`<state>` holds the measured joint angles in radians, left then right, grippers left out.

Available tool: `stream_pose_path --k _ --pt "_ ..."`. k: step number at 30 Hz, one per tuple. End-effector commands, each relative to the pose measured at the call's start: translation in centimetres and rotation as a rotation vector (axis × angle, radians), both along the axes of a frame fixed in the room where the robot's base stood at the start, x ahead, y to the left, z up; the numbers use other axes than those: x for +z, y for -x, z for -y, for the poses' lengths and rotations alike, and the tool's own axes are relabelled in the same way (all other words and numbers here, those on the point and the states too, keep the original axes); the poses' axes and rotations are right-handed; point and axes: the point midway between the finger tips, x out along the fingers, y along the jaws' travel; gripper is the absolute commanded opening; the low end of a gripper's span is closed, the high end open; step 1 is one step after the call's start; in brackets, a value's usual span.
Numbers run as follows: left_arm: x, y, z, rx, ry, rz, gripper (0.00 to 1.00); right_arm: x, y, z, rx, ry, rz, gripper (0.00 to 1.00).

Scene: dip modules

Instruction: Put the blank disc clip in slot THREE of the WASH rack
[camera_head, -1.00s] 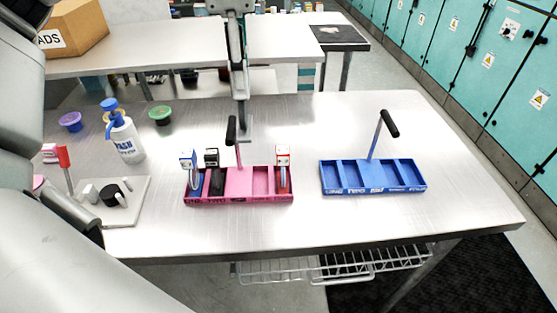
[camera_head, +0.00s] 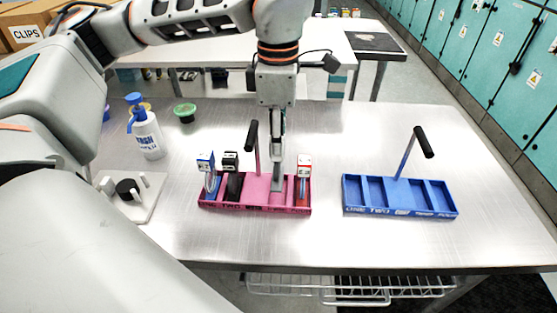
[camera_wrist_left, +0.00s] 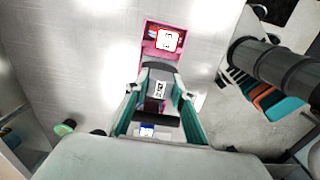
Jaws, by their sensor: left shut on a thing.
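My left gripper (camera_head: 277,180) points straight down into the pink rack (camera_head: 255,208), between its upright handle (camera_head: 251,135) and the red clip (camera_head: 304,170) at the right end. It is shut on a slim grey piece, taken as the blank disc clip; the fingers hide most of it. A white tag (camera_wrist_left: 160,90) shows between the fingers in the left wrist view. A blue clip (camera_head: 206,165) and a black clip (camera_head: 231,165) stand in the rack's two left slots. I cannot read the rack's name. My right gripper is not in view.
An empty blue rack (camera_head: 400,211) with a black-tipped handle (camera_head: 423,142) stands to the right. A white pump bottle (camera_head: 148,138), a green-lidded pot (camera_head: 185,111) and a pale board with pegs (camera_head: 145,205) are at the left. The right table end is clear.

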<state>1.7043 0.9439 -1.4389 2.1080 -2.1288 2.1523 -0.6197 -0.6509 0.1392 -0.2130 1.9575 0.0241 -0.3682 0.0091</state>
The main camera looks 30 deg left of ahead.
Motion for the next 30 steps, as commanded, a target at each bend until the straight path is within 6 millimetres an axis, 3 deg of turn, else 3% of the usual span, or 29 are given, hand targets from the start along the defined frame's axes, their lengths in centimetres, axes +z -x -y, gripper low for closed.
stream_pose_path --k 7,15,26,27,29,30 --pt "-1.6 0.0 0.0 -0.001 0.000 -0.001 0.00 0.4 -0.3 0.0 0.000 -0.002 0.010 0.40" --pt "-5.1 0.0 0.0 -0.002 0.000 -0.001 0.00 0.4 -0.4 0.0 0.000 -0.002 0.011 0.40" --pt "-5.5 0.0 0.0 -0.001 0.000 0.000 0.00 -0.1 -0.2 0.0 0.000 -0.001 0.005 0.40" --pt "-5.5 0.0 0.0 0.000 0.000 0.000 0.27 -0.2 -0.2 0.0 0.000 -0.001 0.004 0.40" --pt "-5.5 0.0 0.0 -0.001 0.000 0.001 0.41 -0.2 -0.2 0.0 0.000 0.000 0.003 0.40" --pt "-5.4 0.0 0.0 -0.001 0.000 0.001 0.41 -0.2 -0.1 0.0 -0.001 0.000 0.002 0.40"
